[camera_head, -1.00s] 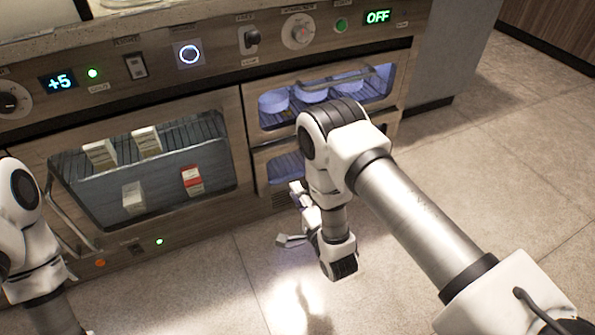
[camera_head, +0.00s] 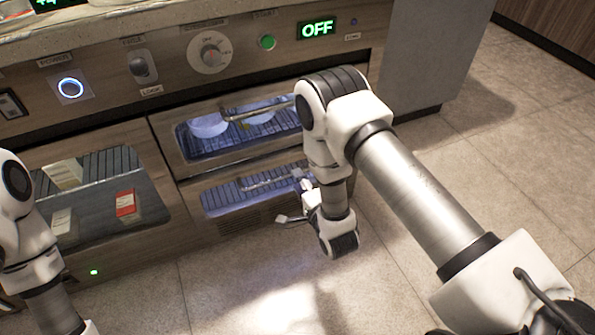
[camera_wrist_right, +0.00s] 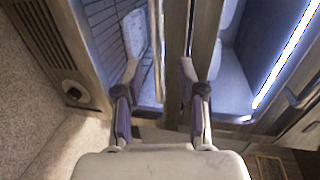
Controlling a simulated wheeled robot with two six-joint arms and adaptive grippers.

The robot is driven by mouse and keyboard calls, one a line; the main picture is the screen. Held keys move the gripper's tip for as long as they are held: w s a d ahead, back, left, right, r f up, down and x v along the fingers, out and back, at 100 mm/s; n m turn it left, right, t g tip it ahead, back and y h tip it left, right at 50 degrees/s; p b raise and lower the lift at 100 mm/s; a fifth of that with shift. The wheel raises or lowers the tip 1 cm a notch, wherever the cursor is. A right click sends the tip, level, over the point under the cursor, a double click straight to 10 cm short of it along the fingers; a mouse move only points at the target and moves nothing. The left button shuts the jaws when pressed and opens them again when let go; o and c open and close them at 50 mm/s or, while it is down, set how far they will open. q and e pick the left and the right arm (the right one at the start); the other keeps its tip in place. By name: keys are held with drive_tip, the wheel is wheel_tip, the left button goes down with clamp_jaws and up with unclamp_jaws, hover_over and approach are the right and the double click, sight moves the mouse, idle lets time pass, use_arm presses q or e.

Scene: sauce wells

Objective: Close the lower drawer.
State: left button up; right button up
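The lower drawer (camera_head: 224,200) has a glazed front with a blue-lit wire rack behind it and a bar handle (camera_head: 262,184). It sits directly below the upper drawer; I cannot tell how far it stands out. My right gripper (camera_head: 292,200) is at the right end of the lower drawer front, partly hidden by my own wrist. In the right wrist view its two fingers (camera_wrist_right: 160,100) are apart, with a thin bar (camera_wrist_right: 157,50) and a wooden frame edge between or just beyond them. Contact is not clear. My left arm shows at the left edge, its gripper out of frame.
The upper drawer (camera_head: 180,140) holds pale bowls (camera_head: 209,125) and has its own bar handle (camera_head: 257,111). An oven window (camera_head: 95,205) with small cartons is on the left. Knobs and an OFF display (camera_head: 317,29) are above. Open tiled floor (camera_head: 470,190) lies at right.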

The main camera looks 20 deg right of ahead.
drive_tip(key=b+x, duration=0.1)
drive_tip(key=x, duration=0.3)
drive_tip(key=shift+w+d+f, duration=0.1)
drive_tip(key=shift+w+f, duration=0.05)
drive_tip(key=shift+w, duration=0.15)
clamp_jaws()
use_arm(q)
drive_tip(key=shift+f, duration=0.75)
use_arm(e)
drive_tip(key=shift+r+x, duration=0.25)
drive_tip(key=shift+x, duration=1)
drive_tip(key=shift+r, duration=0.15)
unclamp_jaws()
drive_tip(key=shift+w, duration=0.1)
approach(287, 163)
drive_tip(key=v, duration=0.3)
drive_tip(key=shift+s, duration=0.35)
